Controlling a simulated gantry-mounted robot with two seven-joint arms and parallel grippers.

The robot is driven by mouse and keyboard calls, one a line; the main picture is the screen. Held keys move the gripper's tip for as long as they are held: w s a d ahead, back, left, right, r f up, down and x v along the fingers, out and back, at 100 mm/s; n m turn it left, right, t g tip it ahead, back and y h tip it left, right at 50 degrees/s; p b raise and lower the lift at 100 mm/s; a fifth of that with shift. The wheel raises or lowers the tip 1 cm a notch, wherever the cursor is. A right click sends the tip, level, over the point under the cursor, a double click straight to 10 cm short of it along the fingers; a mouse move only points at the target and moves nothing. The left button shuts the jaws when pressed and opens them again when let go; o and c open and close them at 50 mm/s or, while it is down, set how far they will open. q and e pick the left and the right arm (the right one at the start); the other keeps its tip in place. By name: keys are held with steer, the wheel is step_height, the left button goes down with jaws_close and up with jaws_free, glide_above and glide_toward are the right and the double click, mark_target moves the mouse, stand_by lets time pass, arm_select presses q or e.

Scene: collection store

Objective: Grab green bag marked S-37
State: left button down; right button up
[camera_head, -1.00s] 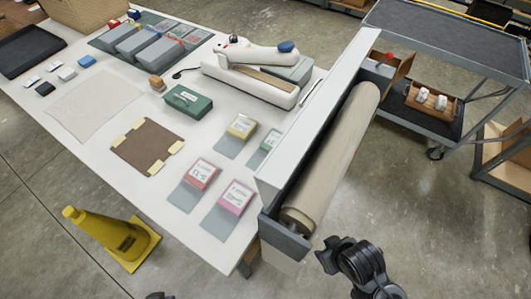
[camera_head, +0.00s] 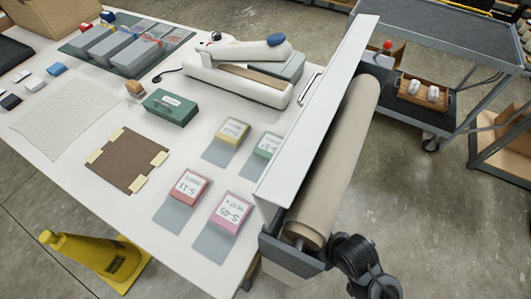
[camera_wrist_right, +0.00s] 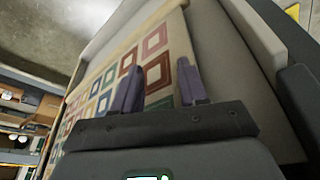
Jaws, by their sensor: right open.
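The small green bag (camera_head: 267,144) lies on a grey pad at the right of the white table. Its white label is too small to read surely, and the long roller unit partly covers it. A yellow bag (camera_head: 233,131), a red bag (camera_head: 188,186) marked S-11 and a pink bag (camera_head: 231,212) marked S-45 lie close by on grey pads. In the right wrist view my right gripper (camera_wrist_right: 160,88) is open and empty, facing a cloth with coloured squares (camera_wrist_right: 150,62). In the head view only dark links of my right arm show, beside the roller. My left gripper is out of view.
The roller unit (camera_head: 327,170) stands along the table's right edge, between my right arm and the bags. A dark green box (camera_head: 170,106), a brown board (camera_head: 128,160) and a white machine (camera_head: 235,80) share the table.

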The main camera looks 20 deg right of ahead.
steer(key=o, duration=1.1)
steer(key=shift+w+d, duration=0.1)
steer(key=shift+d, duration=0.35)
steer(key=shift+a, duration=0.1)
steer(key=shift+a+r, duration=0.1)
steer(key=shift+a, duration=0.05)
steer(key=shift+r, duration=0.1)
